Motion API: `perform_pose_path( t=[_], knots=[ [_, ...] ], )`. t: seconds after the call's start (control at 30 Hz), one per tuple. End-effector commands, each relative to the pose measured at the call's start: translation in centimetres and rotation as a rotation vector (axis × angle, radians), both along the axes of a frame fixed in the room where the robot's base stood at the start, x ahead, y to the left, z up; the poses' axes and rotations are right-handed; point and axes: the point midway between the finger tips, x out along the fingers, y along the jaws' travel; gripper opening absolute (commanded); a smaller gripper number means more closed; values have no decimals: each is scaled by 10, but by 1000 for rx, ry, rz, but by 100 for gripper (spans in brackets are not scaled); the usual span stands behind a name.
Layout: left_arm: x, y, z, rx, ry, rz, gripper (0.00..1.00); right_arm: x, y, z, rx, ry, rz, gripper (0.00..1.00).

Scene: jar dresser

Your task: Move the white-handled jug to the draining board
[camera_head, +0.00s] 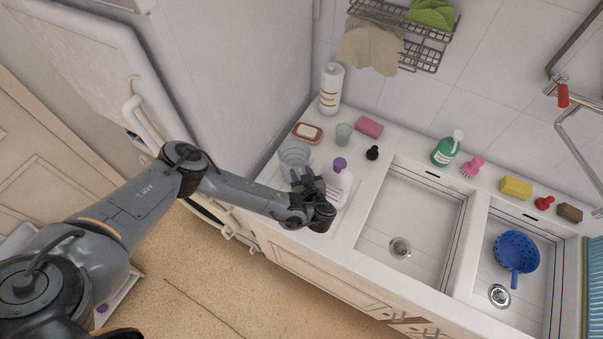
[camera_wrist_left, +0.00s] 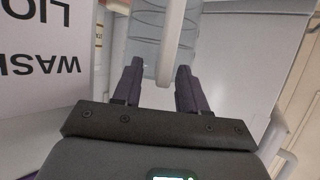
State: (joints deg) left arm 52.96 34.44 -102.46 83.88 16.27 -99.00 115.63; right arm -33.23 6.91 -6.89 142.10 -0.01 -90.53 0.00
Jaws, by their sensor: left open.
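The jug (camera_head: 294,153) is clear, with a white handle, and stands on the white worktop at the left end, partly hidden by my left gripper (camera_head: 307,183). In the left wrist view the clear jug body (camera_wrist_left: 147,28) is straight ahead, and its white handle (camera_wrist_left: 172,45) comes down between the two fingers of my left gripper (camera_wrist_left: 158,75). The fingers are open, apart on either side of the handle; I cannot tell if either touches it. A flat white surface (camera_head: 345,222) lies left of the sinks; I cannot tell if it is the draining board. My right gripper is out of view.
A white bottle with a purple cap (camera_head: 339,185) stands close right of my gripper. A soap dish (camera_head: 307,133), a glass (camera_head: 343,134) and a pink sponge (camera_head: 369,126) are behind. Two sinks (camera_head: 415,215) lie to the right, one holding a blue colander (camera_head: 516,252).

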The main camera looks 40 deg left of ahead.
Motion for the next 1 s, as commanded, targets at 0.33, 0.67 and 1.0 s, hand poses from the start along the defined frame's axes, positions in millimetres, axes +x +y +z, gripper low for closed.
perform_pose_path(
  t=[0.33,0.67,1.0],
  knots=[
    [-19,-30,14,-3,-1,-4,42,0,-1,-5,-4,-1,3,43],
    [-51,-75,43,-2,1,-2,42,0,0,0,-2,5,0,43],
    [-63,-91,46,-1,3,-1,42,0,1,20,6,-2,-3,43]
  ],
)
